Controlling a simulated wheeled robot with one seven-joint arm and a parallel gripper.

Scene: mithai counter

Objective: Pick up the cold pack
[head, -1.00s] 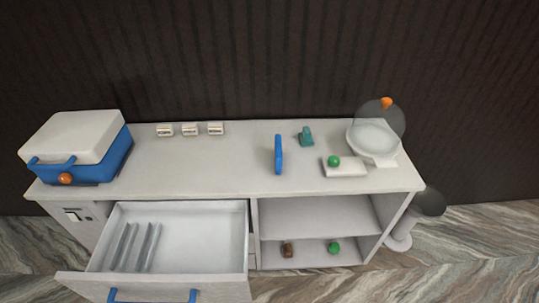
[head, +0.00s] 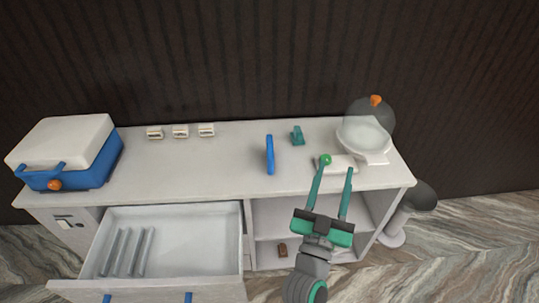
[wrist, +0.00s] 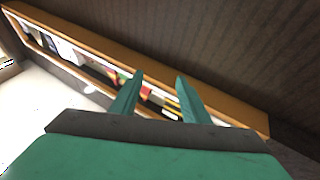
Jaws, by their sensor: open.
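A thin blue slab (head: 270,155), which looks like the cold pack, stands upright on the middle of the counter (head: 215,165). My gripper (head: 335,170) is open, with its two teal fingers apart and nothing seen between them. In the head view it shows in front of the counter's right part, to the right of the blue slab and apart from it. The fingers also show in the wrist view (wrist: 160,76), pointing at a wood-framed wall shelf; the slab is not seen there.
A blue box with a white lid (head: 68,150) stands at the left. An open drawer (head: 190,240) juts out below. A teal object (head: 297,136), a green ball (head: 325,159) and a bowl scale (head: 365,138) are at the right. Small labelled blocks (head: 180,131) stand at the back.

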